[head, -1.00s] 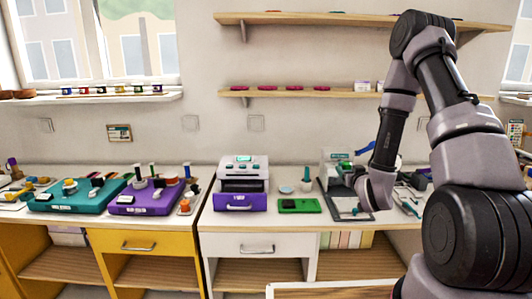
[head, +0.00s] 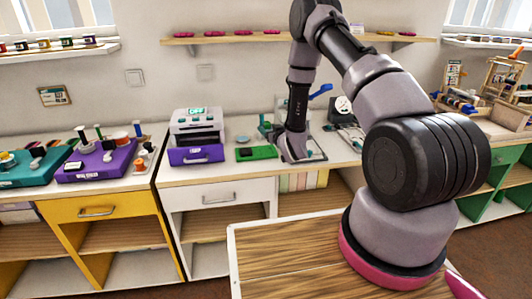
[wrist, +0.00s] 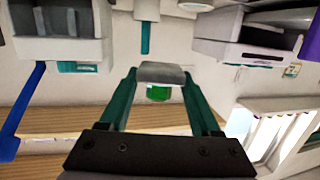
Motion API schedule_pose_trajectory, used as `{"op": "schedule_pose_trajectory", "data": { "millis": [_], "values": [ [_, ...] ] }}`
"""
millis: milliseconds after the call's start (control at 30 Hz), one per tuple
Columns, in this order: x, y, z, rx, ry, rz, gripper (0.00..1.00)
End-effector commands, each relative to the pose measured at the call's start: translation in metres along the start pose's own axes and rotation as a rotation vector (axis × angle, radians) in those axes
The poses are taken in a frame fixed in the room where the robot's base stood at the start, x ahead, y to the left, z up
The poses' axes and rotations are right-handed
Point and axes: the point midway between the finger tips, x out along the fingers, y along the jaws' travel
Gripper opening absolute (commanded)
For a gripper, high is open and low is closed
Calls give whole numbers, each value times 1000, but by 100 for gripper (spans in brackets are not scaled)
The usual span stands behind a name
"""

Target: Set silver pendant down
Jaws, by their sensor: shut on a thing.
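My gripper (wrist: 160,78) has two dark teal fingers in the wrist view. It is shut on a silver-grey piece, which I take to be the silver pendant (wrist: 162,72). A bright green patch shows just below the pendant between the fingers; I cannot tell if it belongs to it. In the head view the arm's end is over the white counter (head: 232,172), right of a green tray (head: 258,153). The fingers are small and partly hidden there, and I cannot make out the pendant.
A grey machine (head: 198,125) with a purple drawer (head: 196,154) stands left of the green tray. A purple board (head: 98,160) and a teal board (head: 28,167) lie farther left. A wooden shelf (head: 240,39) hangs above. Wooden racks (head: 500,80) stand at the right.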

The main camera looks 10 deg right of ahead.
Motion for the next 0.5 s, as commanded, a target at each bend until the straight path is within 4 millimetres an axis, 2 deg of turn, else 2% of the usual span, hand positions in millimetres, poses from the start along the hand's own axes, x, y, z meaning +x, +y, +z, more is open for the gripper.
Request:
{"op": "schedule_pose_trajectory", "data": {
  "millis": [333,500],
  "values": [
    [3,-2,3,-2,0,-5,0],
    [6,-2,28,-3,-3,-5,0]
  ]
}}
